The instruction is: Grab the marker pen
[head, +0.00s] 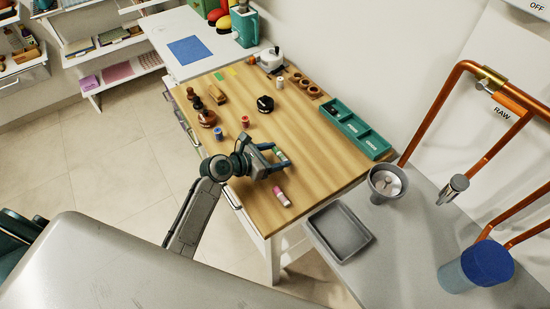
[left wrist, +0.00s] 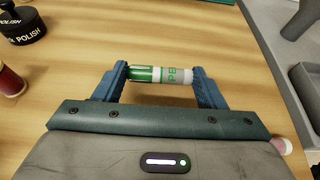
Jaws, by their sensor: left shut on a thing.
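The marker pen (left wrist: 160,75) is a short green and white cylinder with lettering on its side. In the left wrist view it lies crosswise between the two blue fingers of my left gripper (left wrist: 162,78), with its ends against them. In the head view my left gripper (head: 279,156) is over the front part of the wooden table, and the pen's green side shows between the fingers. The gripper is shut on the pen. I cannot tell whether the pen still touches the table.
A pink and white cylinder (head: 281,197) lies close by at the table's (head: 325,172) front. Red (head: 245,121) and blue (head: 218,133) spools, a black polish tin (head: 265,104) and a green compartment tray (head: 355,130) stand farther back. A grey tray (head: 341,232) is on the right bench.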

